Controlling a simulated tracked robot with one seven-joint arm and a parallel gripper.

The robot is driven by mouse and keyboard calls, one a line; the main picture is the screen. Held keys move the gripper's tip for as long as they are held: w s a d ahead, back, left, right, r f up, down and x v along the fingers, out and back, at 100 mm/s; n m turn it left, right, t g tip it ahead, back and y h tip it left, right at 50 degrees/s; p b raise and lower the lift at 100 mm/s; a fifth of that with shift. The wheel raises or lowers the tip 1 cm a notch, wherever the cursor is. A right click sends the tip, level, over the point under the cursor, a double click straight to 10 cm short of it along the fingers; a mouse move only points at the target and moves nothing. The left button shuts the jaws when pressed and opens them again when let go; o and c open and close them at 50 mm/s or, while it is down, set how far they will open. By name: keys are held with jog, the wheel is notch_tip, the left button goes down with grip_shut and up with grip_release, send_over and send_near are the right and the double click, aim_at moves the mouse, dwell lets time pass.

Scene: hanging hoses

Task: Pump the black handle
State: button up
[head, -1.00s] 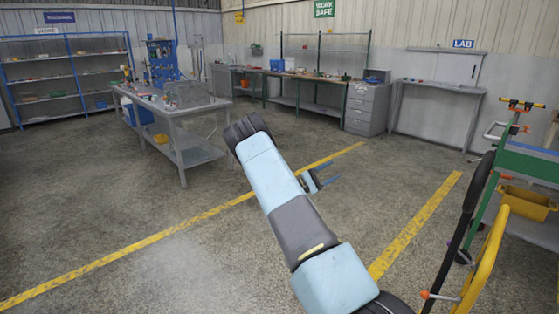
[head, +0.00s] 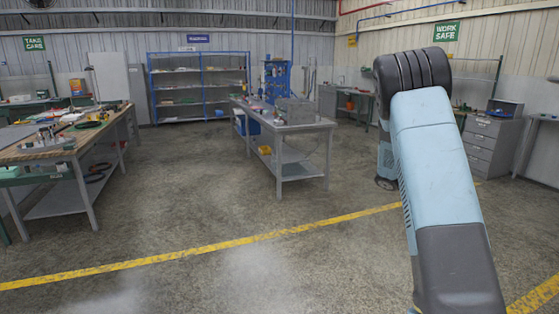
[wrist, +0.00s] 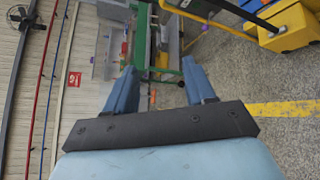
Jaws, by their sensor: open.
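My gripper (wrist: 158,66) shows in the wrist view, with its two blue fingers apart and nothing between them. In the head view my arm rises at the right and the fingers cannot be made out. No black handle is clearly visible in the head view now. In the sideways wrist view, a dark and yellow bar (wrist: 215,18) runs near a yellow wheeled body (wrist: 290,28) at the upper right, well beyond the fingers. I cannot tell whether that bar is the black handle.
A grey worktable (head: 300,128) stands mid-floor, and a wooden-topped bench (head: 60,140) is at left. Blue shelves (head: 200,85) stand at the back and grey drawers (head: 490,145) at right. A green-framed bench (wrist: 142,40) shows in the wrist view. The floor between is open.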

jog(key=s+a+r+t+y, duration=0.4)
jog(key=s+a, duration=0.5)
jog(key=s+a+r+t+y, duration=0.4)
jog(key=s+a+r+t, duration=0.1)
jog(key=s+a, duration=0.5)
jog(key=s+a+r+t+y, duration=0.4)
jog(key=s+a+r+y, duration=0.1)
jog(key=s+a, duration=0.4)
jog(key=shift+s+a+n+t, duration=0.15)
jog(key=shift+a+n+t, duration=0.15)
jog(key=shift+a, duration=0.4)
jog(key=shift+r, duration=0.1)
